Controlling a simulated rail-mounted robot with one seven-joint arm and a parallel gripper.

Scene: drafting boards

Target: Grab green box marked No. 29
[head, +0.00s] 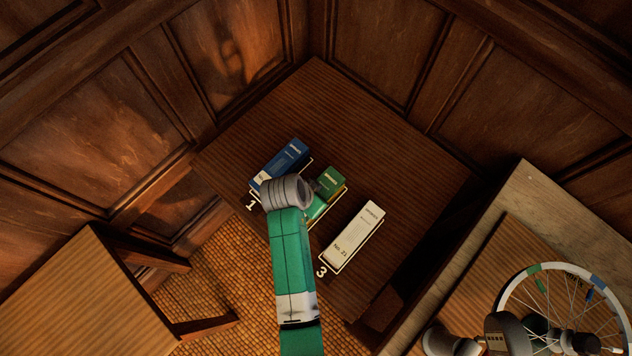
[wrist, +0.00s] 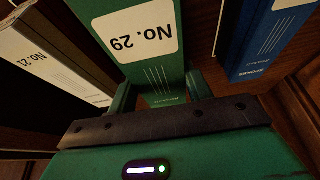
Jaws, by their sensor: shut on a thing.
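The green box marked No. 29 (wrist: 138,40) fills the middle of the wrist view, its white label upside down. My gripper (wrist: 160,94) has a finger on each side of the box's near end and is shut on it. In the head view the green box (head: 331,182) lies between a blue box and a white box, partly hidden by my arm. My gripper's fingers are hidden there by my wrist. A yellow outline shows along the box's right side. I cannot tell whether the box touches the table.
The blue box (head: 281,164) is at the spot marked 1, and the white box No. 21 (head: 357,236) is at the spot marked 3. The brown table (head: 420,180) is clear behind and to the right.

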